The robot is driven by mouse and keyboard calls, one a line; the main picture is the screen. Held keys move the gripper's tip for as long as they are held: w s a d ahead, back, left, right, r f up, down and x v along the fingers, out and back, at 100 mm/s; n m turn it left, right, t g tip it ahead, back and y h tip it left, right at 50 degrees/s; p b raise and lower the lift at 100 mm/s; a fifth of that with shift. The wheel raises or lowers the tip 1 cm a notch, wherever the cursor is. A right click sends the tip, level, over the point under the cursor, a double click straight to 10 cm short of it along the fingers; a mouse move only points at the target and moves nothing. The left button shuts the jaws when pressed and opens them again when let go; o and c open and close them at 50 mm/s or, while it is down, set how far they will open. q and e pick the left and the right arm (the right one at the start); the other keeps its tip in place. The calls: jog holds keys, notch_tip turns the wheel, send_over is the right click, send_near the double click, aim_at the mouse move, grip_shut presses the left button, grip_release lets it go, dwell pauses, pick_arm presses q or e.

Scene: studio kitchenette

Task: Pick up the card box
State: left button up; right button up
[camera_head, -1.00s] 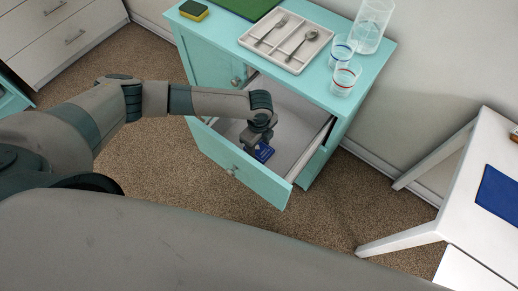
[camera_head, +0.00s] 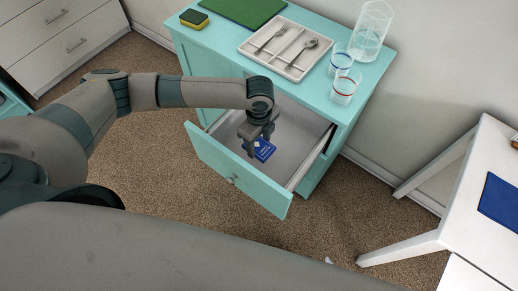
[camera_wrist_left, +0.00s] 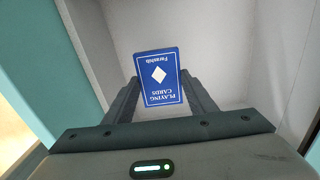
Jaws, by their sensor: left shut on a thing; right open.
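The card box (camera_head: 264,150) is a small blue box with white print. In the head view it shows at my left gripper (camera_head: 256,148), over the open drawer's pale interior. In the left wrist view, the card box (camera_wrist_left: 158,84) stands between the two fingers of my left gripper (camera_wrist_left: 161,88), its printed face toward the camera and the lettering upside down. The fingers are shut on its sides. Part of the box is hidden by the gripper in the head view. My right gripper is not in view.
The open drawer (camera_head: 234,172) belongs to a turquoise cabinet. On top are a cutlery tray (camera_head: 283,57), a sponge (camera_head: 193,18), a green board (camera_head: 243,8), two glasses and a clear pitcher (camera_head: 372,32). A white table (camera_head: 490,150) stands at right; carpet lies between.

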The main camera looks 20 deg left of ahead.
pick_arm(q)
jog(key=shift+r, duration=1)
